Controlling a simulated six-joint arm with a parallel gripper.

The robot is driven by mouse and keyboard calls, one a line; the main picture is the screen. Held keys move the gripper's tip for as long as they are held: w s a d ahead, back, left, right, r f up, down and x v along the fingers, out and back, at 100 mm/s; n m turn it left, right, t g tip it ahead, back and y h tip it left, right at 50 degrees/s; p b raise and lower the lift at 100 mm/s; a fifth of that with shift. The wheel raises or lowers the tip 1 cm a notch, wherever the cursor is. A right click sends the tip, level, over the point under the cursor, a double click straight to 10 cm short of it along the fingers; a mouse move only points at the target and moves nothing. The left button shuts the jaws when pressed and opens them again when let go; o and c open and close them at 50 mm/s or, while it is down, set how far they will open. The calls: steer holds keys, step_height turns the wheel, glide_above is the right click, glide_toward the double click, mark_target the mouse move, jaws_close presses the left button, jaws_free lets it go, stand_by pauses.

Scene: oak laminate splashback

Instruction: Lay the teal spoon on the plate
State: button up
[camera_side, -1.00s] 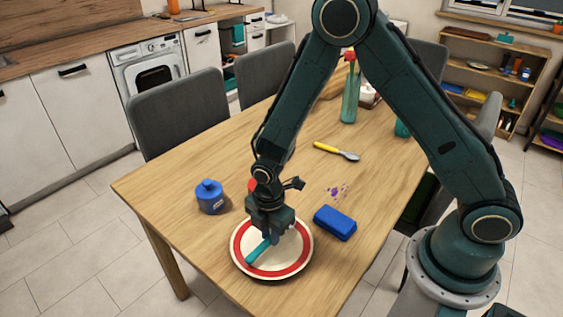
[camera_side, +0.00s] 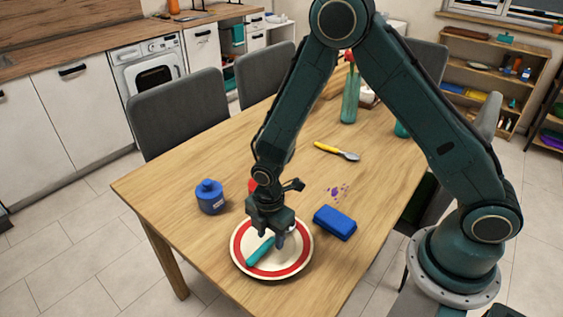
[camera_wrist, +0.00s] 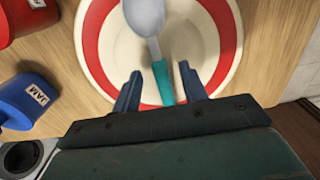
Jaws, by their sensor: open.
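The teal spoon lies on the plate; its teal handle (camera_side: 260,251) shows in the side view, and the wrist view shows the handle (camera_wrist: 163,82) and the grey metal bowl end (camera_wrist: 144,16). The plate (camera_side: 240,263) is cream with a red ring, near the table's front end; it also shows in the wrist view (camera_wrist: 92,45). My gripper (camera_side: 271,241) is open just above the plate. In the wrist view its two fingers (camera_wrist: 160,88) stand apart on either side of the handle, with gaps to it. In the side view my gripper hides the spoon's bowl end.
A blue jar labelled JAM (camera_side: 210,197) stands left of the plate, with a red container (camera_wrist: 28,18) near it. A blue block (camera_side: 335,222) lies to the right.

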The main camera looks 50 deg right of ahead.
steer(key=shift+r, duration=0.15)
step_height(320, 180, up, 14)
steer(key=shift+f, duration=0.2)
stand_by(0.5)
stand_by(0.5)
steer(key=s+d+r+m+t, duration=0.1)
steer(key=s+d+r+m, duration=0.25)
steer(key=r, duration=0.35)
steer(key=s+d+r+m+t, duration=0.2)
steer(key=s+d+r+m, duration=0.15)
steer(key=r+m, duration=0.2)
steer(key=s+d+r+m+t, duration=0.1)
steer(key=s+r+m, duration=0.2)
steer(key=s, duration=0.3)
steer(key=s+d+r+m+t, duration=0.1)
steer(key=s+d+r+m, duration=0.1)
steer(key=s+m, duration=0.4)
steer(key=shift+d+r+t, duration=0.25)
steer(key=shift+r+t, duration=0.05)
steer(key=shift+r, duration=0.3)
